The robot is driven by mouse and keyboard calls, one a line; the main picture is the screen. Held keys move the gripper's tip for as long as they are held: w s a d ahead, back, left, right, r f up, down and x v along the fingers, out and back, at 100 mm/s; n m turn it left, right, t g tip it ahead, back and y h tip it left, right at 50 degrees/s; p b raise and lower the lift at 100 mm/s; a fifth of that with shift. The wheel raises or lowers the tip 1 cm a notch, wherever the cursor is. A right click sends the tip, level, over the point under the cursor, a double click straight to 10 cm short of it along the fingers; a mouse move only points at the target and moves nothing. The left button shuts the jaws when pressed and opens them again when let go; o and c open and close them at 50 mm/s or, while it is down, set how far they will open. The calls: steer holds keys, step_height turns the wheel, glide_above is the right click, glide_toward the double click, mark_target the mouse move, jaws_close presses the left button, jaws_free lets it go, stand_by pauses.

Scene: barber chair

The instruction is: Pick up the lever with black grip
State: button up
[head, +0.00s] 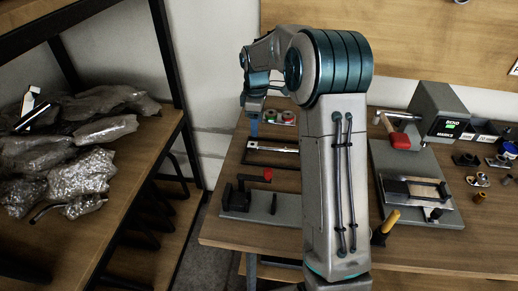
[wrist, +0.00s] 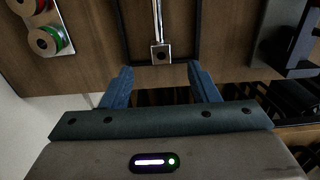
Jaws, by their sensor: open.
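A chrome lever (head: 278,149) lies inside a thin black rectangular frame (head: 250,163) on the wooden bench, left of my arm. In the wrist view the lever (wrist: 157,20) runs up out of the picture, with its square, holed end (wrist: 161,54) nearest me. I cannot make out its black grip; its far end is out of the wrist view and near my arm in the head view. My gripper (wrist: 160,70) is open and empty, its blue fingers apart on either side of the lever's line, short of the square end. In the head view my gripper (head: 254,128) is above the bench's left part.
A grey plate with a black clamp and red knob (head: 267,175) stands in front of the frame. A plate with green and red spools (head: 284,117) is behind it. Right of my arm are a machine (head: 437,112) and small parts. A shelf (head: 150,145) with wrapped bags stands left.

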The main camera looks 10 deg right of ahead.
mark_target(257, 144)
step_height(257, 144, down, 10)
steer(key=shift+r, duration=0.1)
jaws_close()
stand_by(0.5)
